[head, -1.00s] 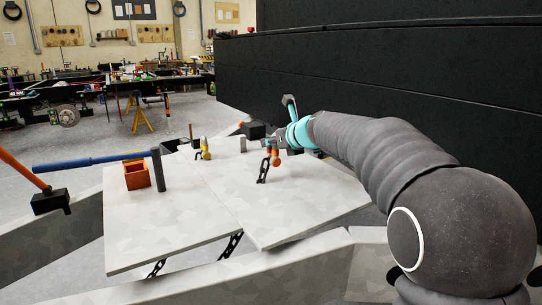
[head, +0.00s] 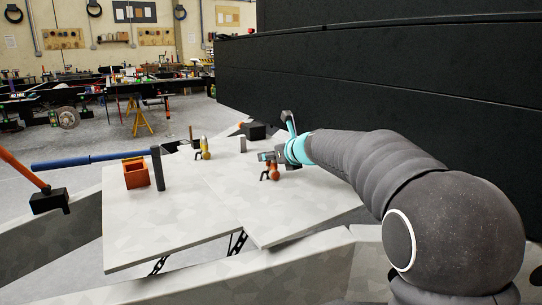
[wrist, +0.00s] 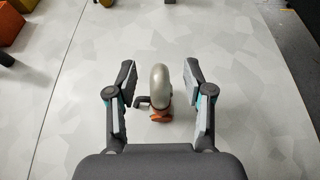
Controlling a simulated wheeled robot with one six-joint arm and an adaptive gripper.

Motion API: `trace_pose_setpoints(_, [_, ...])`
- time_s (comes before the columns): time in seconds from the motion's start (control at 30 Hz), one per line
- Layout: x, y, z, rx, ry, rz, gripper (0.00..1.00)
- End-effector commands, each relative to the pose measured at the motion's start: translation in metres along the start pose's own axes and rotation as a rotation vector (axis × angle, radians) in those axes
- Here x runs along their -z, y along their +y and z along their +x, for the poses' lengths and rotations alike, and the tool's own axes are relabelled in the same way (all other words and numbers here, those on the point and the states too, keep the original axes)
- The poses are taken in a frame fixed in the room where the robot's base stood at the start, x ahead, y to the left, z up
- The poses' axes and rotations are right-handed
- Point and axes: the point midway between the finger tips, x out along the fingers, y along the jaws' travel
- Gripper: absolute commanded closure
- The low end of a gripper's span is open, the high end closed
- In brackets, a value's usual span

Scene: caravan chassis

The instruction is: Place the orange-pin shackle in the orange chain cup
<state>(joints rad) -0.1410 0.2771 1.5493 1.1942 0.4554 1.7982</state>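The orange-pin shackle (head: 273,171) stands on the pale plate in the head view. In the wrist view its grey bow (wrist: 160,80) shows with the orange pin below it and a dark bar sticking out to the left. My gripper (wrist: 160,75) is open, with one finger on each side of the shackle and visible gaps on both sides. In the head view my gripper (head: 268,157) is just behind the shackle, partly hidden. The orange chain cup (head: 136,174) is an open-topped box on the left plate.
A dark upright post (head: 158,168) stands right of the cup. A yellow shackle (head: 204,149) and a grey block (head: 243,145) stand towards the back. A blue bar (head: 90,160) lies behind the cup. A black wall (head: 380,90) rises behind my arm. The middle of the plates is clear.

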Motion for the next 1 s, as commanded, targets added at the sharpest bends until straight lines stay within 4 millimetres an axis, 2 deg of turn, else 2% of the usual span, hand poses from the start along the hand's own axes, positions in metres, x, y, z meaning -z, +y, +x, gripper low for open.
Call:
trace_pose_setpoints(0.33, [-0.003, 0.001, -0.001, -0.001, 0.000, -0.001, 0.42])
trace_pose_setpoints(0.43, [-0.004, 0.000, -0.009, 0.000, -0.002, -0.001, 0.42])
trace_pose_setpoints(0.57, [-0.004, 0.000, -0.029, 0.002, -0.002, 0.000, 0.42])
trace_pose_setpoints(0.8, [-0.004, 0.000, -0.078, 0.001, -0.003, -0.001, 0.42])
trace_pose_setpoints(1.0, [-0.003, 0.000, -0.107, 0.000, -0.001, -0.001, 0.42])
